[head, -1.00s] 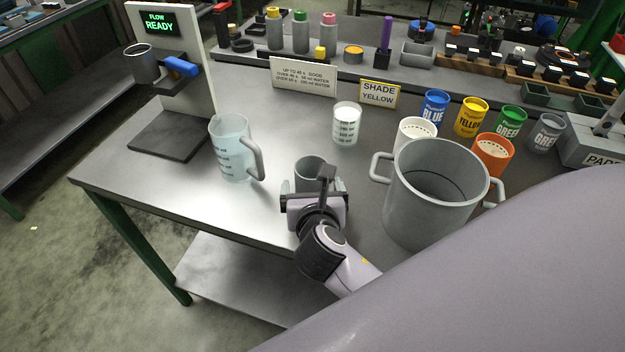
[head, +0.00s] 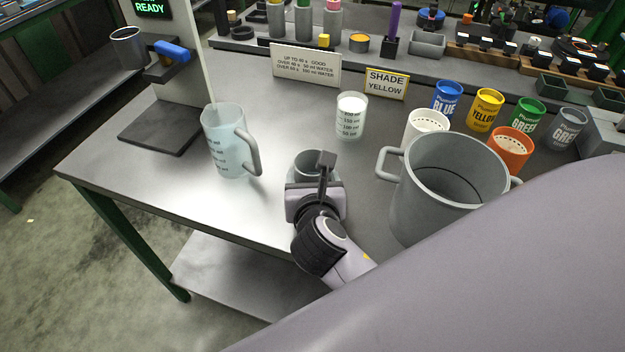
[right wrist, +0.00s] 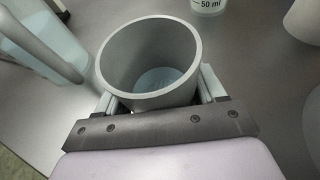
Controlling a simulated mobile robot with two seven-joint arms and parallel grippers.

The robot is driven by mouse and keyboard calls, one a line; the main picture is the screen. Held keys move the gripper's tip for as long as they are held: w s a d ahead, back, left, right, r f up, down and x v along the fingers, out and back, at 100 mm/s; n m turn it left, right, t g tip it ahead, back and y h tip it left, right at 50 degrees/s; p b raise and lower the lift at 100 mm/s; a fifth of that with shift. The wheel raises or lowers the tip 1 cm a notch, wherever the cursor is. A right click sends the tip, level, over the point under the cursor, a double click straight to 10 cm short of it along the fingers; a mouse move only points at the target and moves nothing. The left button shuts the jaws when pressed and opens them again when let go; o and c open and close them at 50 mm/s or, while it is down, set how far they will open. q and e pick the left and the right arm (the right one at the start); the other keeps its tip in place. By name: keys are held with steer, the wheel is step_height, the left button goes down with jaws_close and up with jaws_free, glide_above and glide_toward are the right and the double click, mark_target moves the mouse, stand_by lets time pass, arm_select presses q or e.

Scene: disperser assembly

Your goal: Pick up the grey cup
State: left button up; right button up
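The grey cup (head: 306,163) stands upright on the near part of the table, its open top showing. My right gripper (head: 316,187) is at its near side, partly hiding it. In the right wrist view the cup (right wrist: 150,62) sits between the two fingers (right wrist: 158,98), which lie close against its sides, so the gripper looks shut on it. The cup appears still at table height. The large purple-grey shape at the lower right is my own arm. My left gripper is not in view.
A clear jug (head: 224,145) stands left of the cup and a beaker of white liquid (head: 351,116) behind it. A large grey pot (head: 440,205) is close on the right. Pigment cups, including a grey one (head: 567,129), stand at back right. The front left table is clear.

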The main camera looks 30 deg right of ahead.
steer(key=shift+r, duration=0.1)
stand_by(0.3)
step_height(320, 180, up, 20)
steer(key=p, duration=0.5)
stand_by(0.8)
steer(key=shift+w, duration=0.1)
steer(key=shift+a, duration=0.1)
